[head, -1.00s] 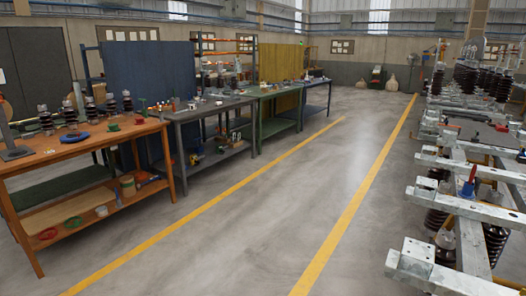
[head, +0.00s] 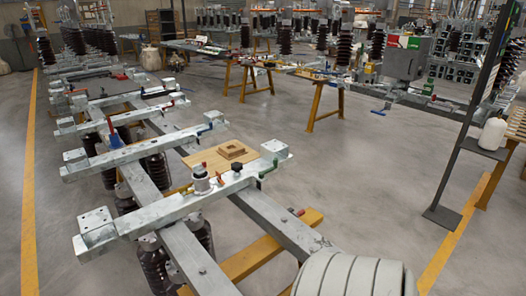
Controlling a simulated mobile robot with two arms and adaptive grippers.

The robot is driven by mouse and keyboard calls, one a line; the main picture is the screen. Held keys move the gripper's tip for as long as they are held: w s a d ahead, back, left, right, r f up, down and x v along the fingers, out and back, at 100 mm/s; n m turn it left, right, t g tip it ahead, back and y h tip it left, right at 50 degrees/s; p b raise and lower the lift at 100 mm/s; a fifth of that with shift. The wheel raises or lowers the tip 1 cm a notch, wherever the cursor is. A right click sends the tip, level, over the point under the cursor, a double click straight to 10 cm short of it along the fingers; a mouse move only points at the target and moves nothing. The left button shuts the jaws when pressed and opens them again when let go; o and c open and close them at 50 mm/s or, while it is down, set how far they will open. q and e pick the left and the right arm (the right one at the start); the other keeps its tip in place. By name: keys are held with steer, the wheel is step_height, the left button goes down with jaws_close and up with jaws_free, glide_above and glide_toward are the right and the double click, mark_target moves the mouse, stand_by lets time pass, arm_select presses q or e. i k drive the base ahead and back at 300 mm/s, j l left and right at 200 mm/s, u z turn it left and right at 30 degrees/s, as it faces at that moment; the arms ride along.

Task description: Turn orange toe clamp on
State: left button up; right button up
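I cannot make out a clearly orange toe clamp. A small red-tipped part (head: 296,212) sits on the long beam at the right. Farther back, a small blue part (head: 204,130) and a small red part (head: 171,103) sit on other cross beams. Whether any of these is the toe clamp, and whether it is on or off, is too small to tell. Neither of my grippers is in view.
A wooden board with a square block (head: 232,149) lies on the frame. Brown ribbed insulators (head: 155,264) hang below. Yellow trestles (head: 325,106) and a grey cabinet (head: 403,58) stand behind. A dark post (head: 465,130) stands at right. Floor between is clear; yellow lines (head: 29,190) flank it.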

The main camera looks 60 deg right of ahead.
mark_target(218, 175)
steer(key=z, duration=1.65)
steer(key=i+l+u, duration=0.3)
steer(key=k+l, duration=0.05)
